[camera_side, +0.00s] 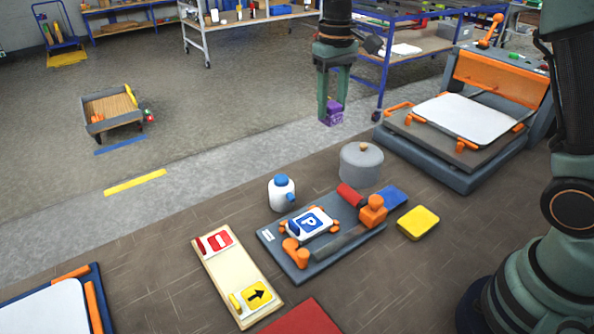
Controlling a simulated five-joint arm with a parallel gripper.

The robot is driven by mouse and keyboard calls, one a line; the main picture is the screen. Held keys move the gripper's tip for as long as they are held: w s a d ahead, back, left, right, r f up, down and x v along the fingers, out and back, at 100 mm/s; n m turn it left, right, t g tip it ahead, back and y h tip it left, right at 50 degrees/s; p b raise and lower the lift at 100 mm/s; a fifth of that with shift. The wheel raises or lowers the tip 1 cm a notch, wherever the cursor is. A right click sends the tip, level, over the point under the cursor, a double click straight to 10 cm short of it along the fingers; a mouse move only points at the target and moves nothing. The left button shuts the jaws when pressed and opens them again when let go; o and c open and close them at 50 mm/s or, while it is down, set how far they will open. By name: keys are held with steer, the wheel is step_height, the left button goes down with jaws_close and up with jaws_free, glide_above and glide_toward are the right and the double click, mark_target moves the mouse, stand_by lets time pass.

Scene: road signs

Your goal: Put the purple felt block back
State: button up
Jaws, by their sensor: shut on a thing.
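The purple felt block (334,113) is held between the fingertips of my gripper (331,112). My gripper points down and is shut on the block. In the picture it appears above and behind the grey lidded pot, against the pale floor strip; its exact height is hard to tell. The lower part of the block shows below the fingers and the rest is partly hidden by them.
A grey lidded pot (361,165), a white bottle with a blue cap (281,193), a jig (316,262) holding a blue parking sign and a yellow block (418,222) stand in front. An orange-grey press (440,165) is at right. A sign board (225,265) lies front left.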

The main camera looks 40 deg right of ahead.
steer(key=shift+w+a, duration=0.2)
steer(key=shift+w, duration=0.55)
steer(key=shift+w+f, duration=0.1)
steer(key=shift+f, duration=0.1)
step_height(320, 180, down, 19)
steer(key=shift+f, duration=0.2)
steer(key=shift+f, duration=0.15)
steer(key=o, duration=1.2)
